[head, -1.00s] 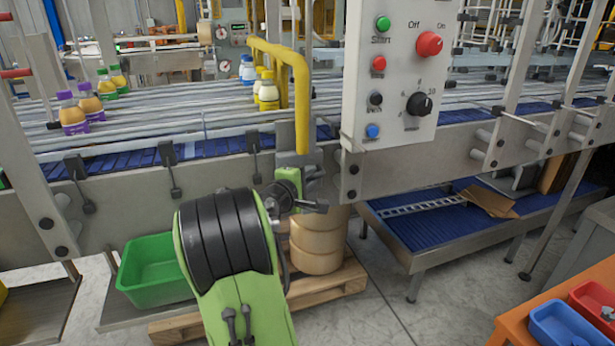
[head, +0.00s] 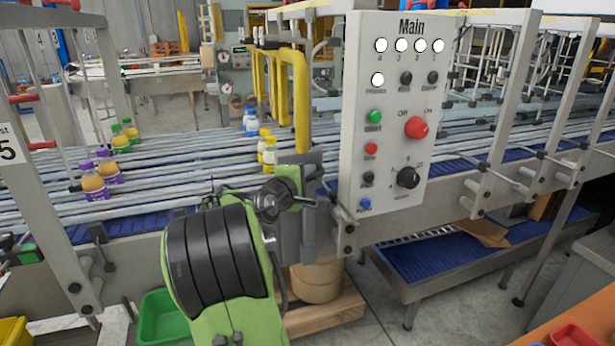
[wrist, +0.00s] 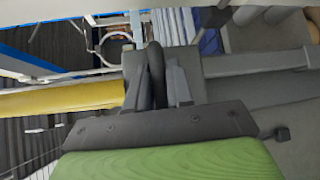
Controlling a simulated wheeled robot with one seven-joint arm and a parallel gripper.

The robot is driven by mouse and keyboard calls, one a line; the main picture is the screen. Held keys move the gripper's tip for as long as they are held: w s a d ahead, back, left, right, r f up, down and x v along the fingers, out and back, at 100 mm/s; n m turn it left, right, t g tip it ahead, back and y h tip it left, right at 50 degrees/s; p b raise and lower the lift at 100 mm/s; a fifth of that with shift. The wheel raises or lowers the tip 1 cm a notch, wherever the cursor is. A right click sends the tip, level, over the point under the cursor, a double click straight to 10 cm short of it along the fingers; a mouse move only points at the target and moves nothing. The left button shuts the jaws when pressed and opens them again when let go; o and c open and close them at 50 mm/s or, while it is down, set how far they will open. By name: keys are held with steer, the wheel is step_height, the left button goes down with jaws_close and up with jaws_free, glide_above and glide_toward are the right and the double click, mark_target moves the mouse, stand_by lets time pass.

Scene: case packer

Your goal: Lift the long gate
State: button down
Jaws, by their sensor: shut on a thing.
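The long gate (head: 302,105) is a yellow bent tube frame that stands across the conveyor, left of the control panel, with a grey mount at its lower end. In the head view my gripper (head: 300,185) is at this mount, partly hidden by my own green and black arm. In the wrist view my gripper (wrist: 158,88) is shut on a dark loop-shaped handle (wrist: 155,60). The gate's yellow tube (wrist: 65,100) runs to the left from the grey mount there. The exact grip contact is partly hidden by the fingers.
The control panel (head: 388,110) stands close to the right of the gate. Bottles with purple (head: 95,183), green (head: 122,145) and yellow (head: 268,150) caps stand on the conveyor. A green bin (head: 160,320) and a barrel (head: 316,279) are below.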

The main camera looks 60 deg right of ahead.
steer(key=shift+r, duration=0.45)
steer(key=c, duration=1.1)
jaws_free()
steer(key=shift+f, duration=0.1)
steer(key=shift+a, duration=0.45)
steer(key=a+r+b, duration=0.1)
steer(key=a+r, duration=0.1)
steer(key=a, duration=1.2)
steer(key=shift+a+b, duration=0.3)
steer(key=shift+a, duration=0.1)
